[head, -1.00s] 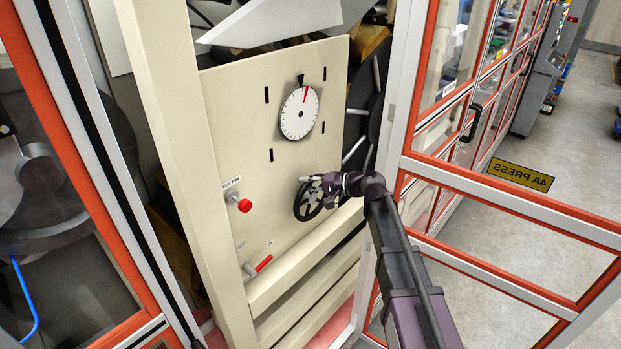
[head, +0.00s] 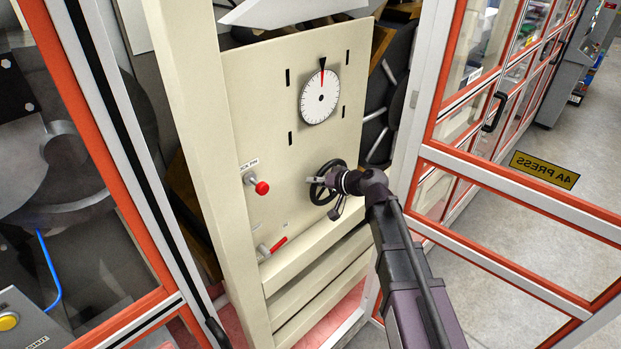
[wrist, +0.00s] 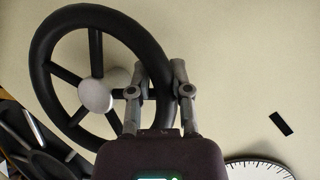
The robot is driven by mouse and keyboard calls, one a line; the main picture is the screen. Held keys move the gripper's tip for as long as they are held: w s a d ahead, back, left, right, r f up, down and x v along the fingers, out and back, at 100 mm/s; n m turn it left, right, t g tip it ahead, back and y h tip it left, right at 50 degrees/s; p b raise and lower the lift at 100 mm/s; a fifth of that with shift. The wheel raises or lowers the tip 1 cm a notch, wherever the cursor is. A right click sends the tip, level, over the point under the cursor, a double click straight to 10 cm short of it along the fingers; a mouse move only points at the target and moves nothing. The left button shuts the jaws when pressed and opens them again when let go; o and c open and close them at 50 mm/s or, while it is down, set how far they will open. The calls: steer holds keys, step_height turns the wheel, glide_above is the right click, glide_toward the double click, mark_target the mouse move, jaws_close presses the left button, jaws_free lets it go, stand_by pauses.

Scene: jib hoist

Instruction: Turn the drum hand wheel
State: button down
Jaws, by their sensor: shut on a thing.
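The black spoked drum hand wheel (head: 325,168) is on the lower right of the cream panel (head: 250,120). It fills the left of the wrist view (wrist: 40,70), with a pale hub. My gripper (head: 318,180) is shut on the wheel's rim; in the wrist view its two fingers (wrist: 158,85) stand on either side of the rim. In the head view my wrist hides part of the wheel. The white dial (head: 319,97) above the wheel has a red hand near the black pointer mark (head: 321,63) at its top.
A red knob (head: 262,187) and a red-handled lever (head: 278,245) are on the panel left of the wheel. Orange-and-white framed doors (head: 480,180) stand open on the right. A yellow label (head: 544,170) is on the right door. A blue hose (head: 47,270) hangs at left.

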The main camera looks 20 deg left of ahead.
steer(key=shift+s+d+f, duration=0.1)
steer(key=shift+s+f, duration=0.15)
steer(key=shift+f, duration=0.05)
steer(key=c, duration=0.5)
jaws_free()
steer(key=shift+w+d+r, duration=0.1)
steer(key=shift+d, duration=0.05)
steer(key=shift+c, duration=0.2)
steer(key=shift+a, duration=0.2)
steer(key=shift+d, duration=0.1)
